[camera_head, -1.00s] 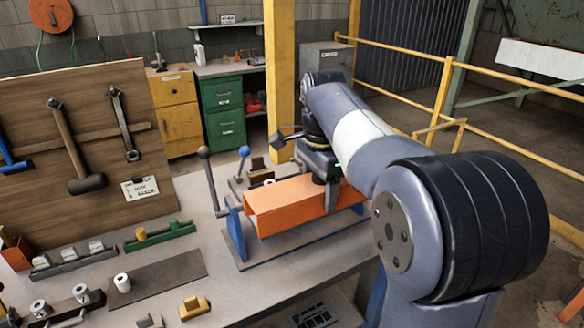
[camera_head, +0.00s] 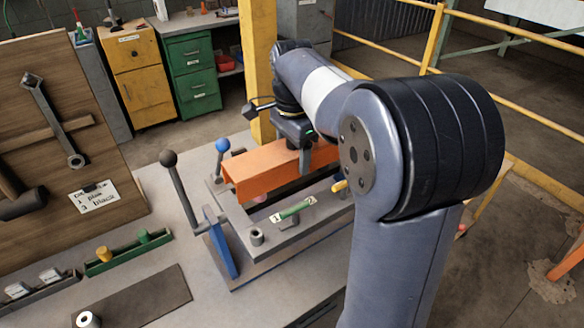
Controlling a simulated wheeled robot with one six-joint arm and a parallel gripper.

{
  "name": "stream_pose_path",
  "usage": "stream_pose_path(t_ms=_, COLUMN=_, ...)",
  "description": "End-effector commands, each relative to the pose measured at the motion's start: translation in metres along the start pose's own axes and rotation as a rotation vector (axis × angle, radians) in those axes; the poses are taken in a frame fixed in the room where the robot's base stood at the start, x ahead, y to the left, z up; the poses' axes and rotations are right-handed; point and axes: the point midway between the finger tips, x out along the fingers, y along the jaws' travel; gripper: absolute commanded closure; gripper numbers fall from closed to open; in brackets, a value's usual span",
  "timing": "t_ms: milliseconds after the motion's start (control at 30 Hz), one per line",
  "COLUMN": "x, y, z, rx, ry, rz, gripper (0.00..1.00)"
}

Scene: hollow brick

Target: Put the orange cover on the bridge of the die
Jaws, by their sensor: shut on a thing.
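The orange cover (camera_head: 262,176) is a long channel-shaped piece, its open end facing left. My gripper (camera_head: 306,160) is shut on it near its right part, from above. The cover is over the back side of the die (camera_head: 300,232), a grey plate on a larger base with a blue upright at its left. The cover hides most of the back of the die, and I cannot make out the bridge or whether the cover touches it. A green-and-white strip (camera_head: 293,211), a grey hollow cylinder (camera_head: 257,236) and a yellow peg (camera_head: 339,186) show in front of the cover.
A black-knobbed lever (camera_head: 170,158) and a blue-knobbed lever (camera_head: 222,146) stand left of the cover. A yellow post (camera_head: 258,60) rises behind the bench.

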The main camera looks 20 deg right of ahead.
Motion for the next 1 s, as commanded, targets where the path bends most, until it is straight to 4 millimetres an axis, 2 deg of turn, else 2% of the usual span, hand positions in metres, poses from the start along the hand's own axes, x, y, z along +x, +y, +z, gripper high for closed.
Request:
stream_pose_path(t_ms=333, x=0.041, y=0.000, z=0.000, rx=0.000, ry=0.000, rz=0.002, gripper=0.64)
stream_pose_path(t_ms=767, x=0.048, y=0.000, z=0.000, rx=0.000, ry=0.000, rz=-0.001, gripper=0.64)
stream_pose_path(t_ms=800, x=0.047, y=0.000, z=0.000, rx=0.000, ry=0.000, rz=-0.001, gripper=0.30)
stream_pose_path(t_ms=1000, x=0.047, y=0.000, z=0.000, rx=0.000, ry=0.000, rz=-0.001, gripper=0.13)
